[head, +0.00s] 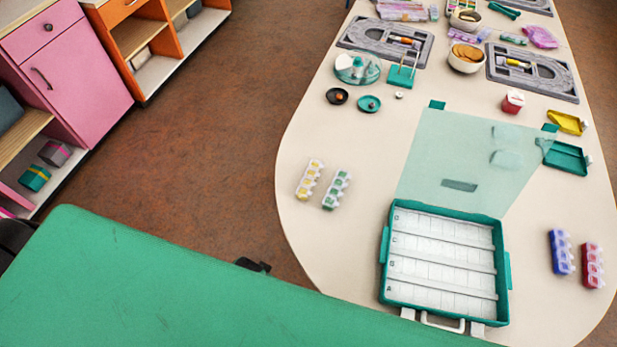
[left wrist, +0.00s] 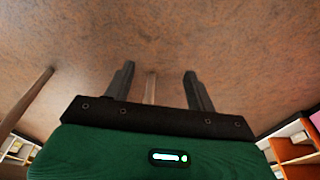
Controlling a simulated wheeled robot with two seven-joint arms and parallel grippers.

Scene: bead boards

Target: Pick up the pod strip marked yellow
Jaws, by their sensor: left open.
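The pod strip marked yellow (head: 309,180) lies on the left part of the cream table in the head view, white with yellow windows. A green-marked pod strip (head: 336,189) lies just to its right, apart from it. My left gripper (left wrist: 158,85) shows in the left wrist view, open, with nothing between its fingers and brown floor beyond them. In the head view a small dark part sticks out past a large green surface of mine; I cannot tell whether it is the gripper. The left wrist view does not show the strip. My right gripper is in neither view.
An open teal case (head: 385,275) with white rows stands at the table's near edge, its clear lid raised behind. Blue (head: 561,252) and red (head: 592,265) pod strips lie at right. Small dishes (head: 369,104) and grey trays (head: 430,60) are farther back. Table around the yellow strip is clear.

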